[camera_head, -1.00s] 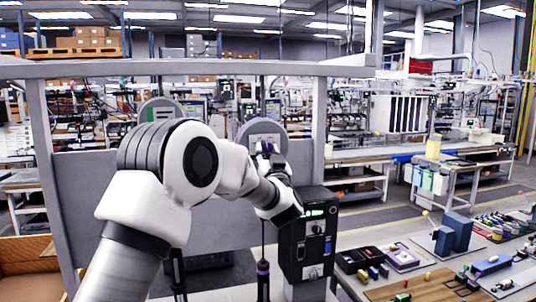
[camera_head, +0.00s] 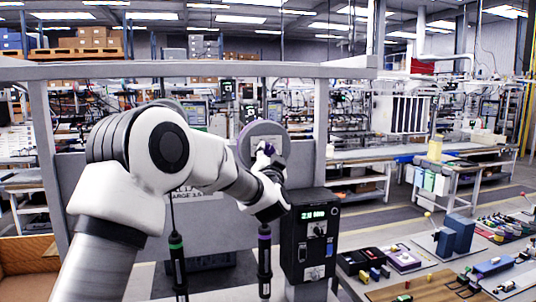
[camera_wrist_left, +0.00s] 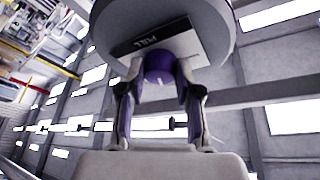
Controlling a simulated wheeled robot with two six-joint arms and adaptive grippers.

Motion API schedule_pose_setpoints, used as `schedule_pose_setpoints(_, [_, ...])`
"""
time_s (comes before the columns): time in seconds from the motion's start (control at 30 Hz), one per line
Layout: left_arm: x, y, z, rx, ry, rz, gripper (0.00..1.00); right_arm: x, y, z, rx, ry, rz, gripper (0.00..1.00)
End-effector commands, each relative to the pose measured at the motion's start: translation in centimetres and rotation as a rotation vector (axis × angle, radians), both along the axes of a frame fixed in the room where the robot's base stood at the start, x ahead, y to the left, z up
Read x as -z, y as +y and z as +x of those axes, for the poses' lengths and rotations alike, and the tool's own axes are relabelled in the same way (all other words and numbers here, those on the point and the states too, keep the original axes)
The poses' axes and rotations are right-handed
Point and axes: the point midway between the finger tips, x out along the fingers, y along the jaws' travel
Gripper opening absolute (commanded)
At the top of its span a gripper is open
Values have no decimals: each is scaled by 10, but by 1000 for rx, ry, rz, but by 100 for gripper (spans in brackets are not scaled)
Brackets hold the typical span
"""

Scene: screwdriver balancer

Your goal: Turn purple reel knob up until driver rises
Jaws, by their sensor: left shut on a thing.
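The purple knob (camera_head: 266,149) sits on the face of a round grey reel (camera_head: 248,135) hung from the frame. My left gripper (camera_head: 270,158) is shut on this knob. In the left wrist view the two fingers (camera_wrist_left: 159,88) clasp the purple knob (camera_wrist_left: 158,66) from both sides, below a dark label plate on the reel (camera_wrist_left: 215,35). A driver with a purple band (camera_head: 264,256) hangs upright on a cord below the reel, left of the black box. My right gripper is out of view.
A driver with a green band (camera_head: 177,262) hangs to the left; its reel is mostly behind my arm. A black control box (camera_head: 308,240) with a lit green display stands close right of the purple driver. Trays and parts (camera_head: 400,257) lie further right.

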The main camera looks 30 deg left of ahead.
Motion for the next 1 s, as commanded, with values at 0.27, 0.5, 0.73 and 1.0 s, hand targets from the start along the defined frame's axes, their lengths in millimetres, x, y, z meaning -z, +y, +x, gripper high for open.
schedule_pose_setpoints(0.27, [-4, 0, 0, -1, -8, 1, 59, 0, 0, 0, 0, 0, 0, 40])
schedule_pose_setpoints(0.5, [-2, 0, 0, 0, -5, -1, 59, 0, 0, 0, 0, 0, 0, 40])
schedule_pose_setpoints(0.73, [5, -13, -18, 2, -2, 0, 59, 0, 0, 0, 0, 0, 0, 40])
schedule_pose_setpoints(1.0, [25, -51, -71, 1, -1, 3, 59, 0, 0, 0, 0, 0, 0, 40])
